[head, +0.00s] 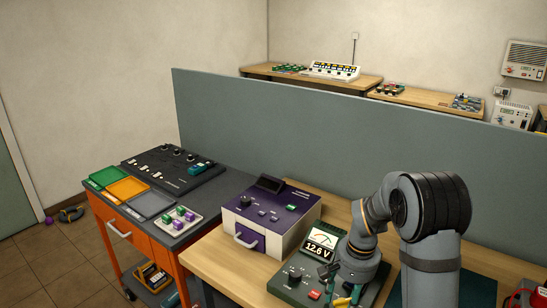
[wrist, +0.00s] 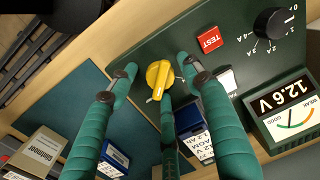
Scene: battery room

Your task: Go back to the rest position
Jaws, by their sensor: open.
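A yellow knob (wrist: 159,78) lies between the fingertips, with a gap visible on each side. In the head view my gripper (head: 345,289) is low over the tester (head: 290,277), and my arm hides part of it. A red TEST button (wrist: 210,40) and a black rotary dial (wrist: 271,23) are beside the knob.
A purple and white box with a handle (head: 270,218) stands left of the tester on the wooden bench. An orange cart (head: 150,243) with trays is farther left. A grey partition (head: 300,140) runs behind. Labelled batteries (wrist: 193,122) and a beige box (wrist: 38,152) are near the fingers.

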